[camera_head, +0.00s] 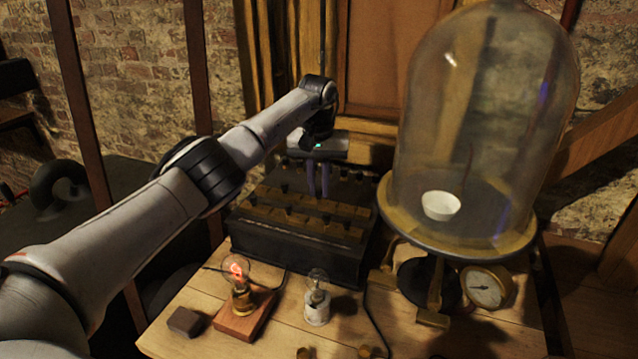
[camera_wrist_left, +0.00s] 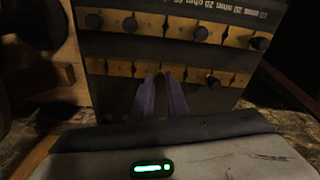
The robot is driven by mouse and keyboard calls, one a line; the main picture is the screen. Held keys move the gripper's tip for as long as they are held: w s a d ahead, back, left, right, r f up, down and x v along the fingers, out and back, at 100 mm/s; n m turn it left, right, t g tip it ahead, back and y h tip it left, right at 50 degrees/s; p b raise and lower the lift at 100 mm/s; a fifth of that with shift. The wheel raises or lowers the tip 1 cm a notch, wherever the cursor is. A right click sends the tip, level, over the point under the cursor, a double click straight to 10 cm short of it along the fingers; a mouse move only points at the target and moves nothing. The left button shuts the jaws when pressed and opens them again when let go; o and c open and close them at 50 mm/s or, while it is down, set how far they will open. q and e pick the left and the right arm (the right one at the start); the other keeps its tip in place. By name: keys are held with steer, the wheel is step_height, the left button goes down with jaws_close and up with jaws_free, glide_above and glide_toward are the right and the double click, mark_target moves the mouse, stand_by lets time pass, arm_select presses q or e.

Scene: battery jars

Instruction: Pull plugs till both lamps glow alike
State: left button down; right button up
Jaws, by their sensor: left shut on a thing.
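The black plug box (camera_head: 295,252) stands on the table, with brass bars and dark plugs along its top. My left gripper (camera_head: 318,192) reaches down to the box's far bar row. In the left wrist view its two fingers (camera_wrist_left: 161,82) are close together over a brass bar, shut on a plug that they mostly hide. Other plugs, such as one plug (camera_wrist_left: 200,33) and another plug (camera_wrist_left: 213,82), sit in the bars. The left lamp (camera_head: 237,270), on a wooden base, glows orange-red. The right lamp (camera_head: 317,296), on a white base, shows no clear glow. My right gripper is out of view.
A large glass bell jar (camera_head: 480,120) with a white cup (camera_head: 440,206) inside stands right of the box. A round gauge (camera_head: 485,288) sits below it. A small dark block (camera_head: 186,321) lies left of the lamps. Wires run across the table (camera_head: 400,335).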

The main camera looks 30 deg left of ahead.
arm_select(q)
steer(key=shift+f, duration=0.35)
stand_by(0.6)
steer(key=c, duration=1.6)
jaws_free()
steer(key=shift+c, duration=0.2)
step_height(320, 180, up, 10)
steer(key=s, duration=0.1)
steer(key=shift+d+r+b, duration=0.15)
steer(key=shift+d+b, duration=0.15)
steer(key=shift+b, duration=0.1)
steer(key=f, duration=0.7)
steer(key=w+f+p, duration=0.1)
steer(key=f, duration=0.2)
steer(key=shift+a+f, duration=0.15)
steer(key=shift+a, duration=0.1)
steer(key=shift+r, duration=0.2)
steer(key=shift+a, duration=0.1)
